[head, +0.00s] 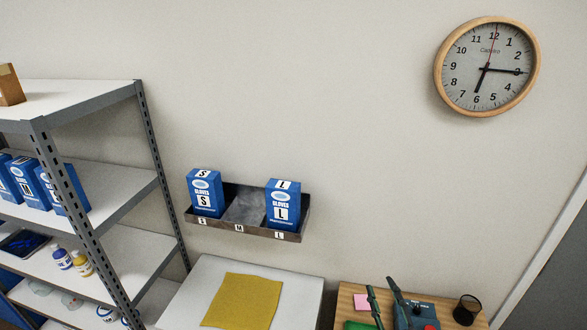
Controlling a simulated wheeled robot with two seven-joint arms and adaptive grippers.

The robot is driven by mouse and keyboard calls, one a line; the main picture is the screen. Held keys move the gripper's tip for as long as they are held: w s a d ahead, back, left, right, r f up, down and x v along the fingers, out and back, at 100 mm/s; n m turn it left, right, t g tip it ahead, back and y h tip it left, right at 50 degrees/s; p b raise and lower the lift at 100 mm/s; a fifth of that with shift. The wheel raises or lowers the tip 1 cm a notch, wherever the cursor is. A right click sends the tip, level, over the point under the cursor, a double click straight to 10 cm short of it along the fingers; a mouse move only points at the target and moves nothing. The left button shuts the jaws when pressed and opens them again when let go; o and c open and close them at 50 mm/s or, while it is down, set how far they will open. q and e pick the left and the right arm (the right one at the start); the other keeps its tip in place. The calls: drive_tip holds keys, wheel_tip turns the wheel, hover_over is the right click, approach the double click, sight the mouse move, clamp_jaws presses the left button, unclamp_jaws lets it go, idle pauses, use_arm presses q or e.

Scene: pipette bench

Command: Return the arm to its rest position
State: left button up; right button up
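I cannot make out either of my grippers or arms in the head view. Two dark green upright shapes (398,304) rise at the bottom edge over the wooden desk (346,294). They look like bench equipment, but the frame cuts them off. A grey wall rack (246,208) holds a blue S glove box (206,193) in its left slot and a blue L glove box (283,205) in its right slot. Its middle slot, labelled M, is empty.
A grey metal shelf (105,172) stands at left with several blue boxes, bottles (81,263) and a cardboard box (10,84). A yellow cloth (242,300) lies on a white surface (200,282). A black mesh cup (467,309) stands on the desk. A wall clock (487,66) hangs above.

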drive_tip(key=s+d+f+m+g+h, duration=0.35)
drive_tip(key=d+f, duration=0.35)
drive_tip(key=f, duration=0.3)
drive_tip(key=s+d+f+m+g+h, duration=0.35)
drive_tip(key=s+d+f+g, duration=0.2)
drive_tip(key=f, duration=0.45)
drive_tip(key=s+f+m+g+y, duration=0.15)
drive_tip(key=s+f+g, duration=0.25)
drive_tip(key=s+f, duration=0.4)
drive_tip(key=s+f+g+y, duration=0.25)
drive_tip(key=s+f, duration=0.35)
drive_tip(key=s, duration=0.5)
wheel_tip(320, 180, down, 30)
drive_tip(key=s+a+g+b, duration=0.1)
drive_tip(key=a+g+b, duration=0.1)
drive_tip(key=s+f+n+g+b, duration=0.1)
drive_tip(key=s+f+b, duration=0.1)
drive_tip(key=s+f, duration=1.7)
wheel_tip(320, 180, down, 3)
drive_tip(key=shift+s+a+r+b, duration=0.15)
drive_tip(key=shift+s+r+b, duration=0.1)
drive_tip(key=shift+b, duration=0.1)
drive_tip(key=shift+g, duration=0.25)
